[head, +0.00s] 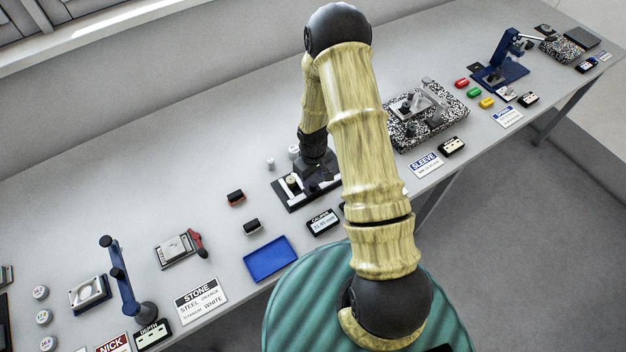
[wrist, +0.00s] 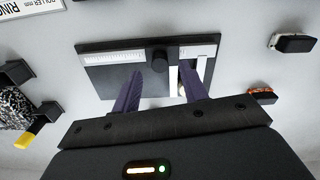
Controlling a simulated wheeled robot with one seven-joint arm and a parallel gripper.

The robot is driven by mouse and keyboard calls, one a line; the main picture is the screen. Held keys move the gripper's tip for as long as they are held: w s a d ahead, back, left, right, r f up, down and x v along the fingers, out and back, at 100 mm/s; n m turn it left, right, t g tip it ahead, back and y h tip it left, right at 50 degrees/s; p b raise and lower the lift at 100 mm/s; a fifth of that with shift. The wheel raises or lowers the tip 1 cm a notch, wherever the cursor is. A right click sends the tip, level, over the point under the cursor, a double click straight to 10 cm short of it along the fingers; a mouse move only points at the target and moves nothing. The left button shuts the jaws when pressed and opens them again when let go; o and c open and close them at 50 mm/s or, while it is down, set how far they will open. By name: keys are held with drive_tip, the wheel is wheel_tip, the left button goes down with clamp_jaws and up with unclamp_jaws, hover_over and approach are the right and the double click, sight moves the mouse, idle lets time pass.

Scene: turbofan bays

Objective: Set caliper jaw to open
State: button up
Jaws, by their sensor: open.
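The caliper (head: 290,197) is a flat black plate with white parts, on the bench under my gripper in the head view. In the wrist view the caliper's plate (wrist: 110,77) carries a white scale strip at left, a black knob (wrist: 160,62) near the middle and two pale upright bars (wrist: 203,68) at right. A label and readout reading CALIPER (head: 323,222) stands in front of it. My gripper (wrist: 162,88) is open, its two purple fingers apart over the plate. The knob shows between the fingertips; I cannot tell whether they touch it. My arm hides part of the caliper.
A blue tray (head: 270,258) and two small dark blocks (head: 236,197) (head: 252,227) lie left of the caliper. Small pale cylinders (head: 270,163) stand behind it. The speckled SLEEVE plate (head: 440,128) is to the right. Bare bench lies behind at left.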

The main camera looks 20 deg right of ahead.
sight(313, 184)
drive_tip(key=shift+f+p, duration=0.35)
drive_tip(key=shift+f, duration=1.35)
clamp_jaws()
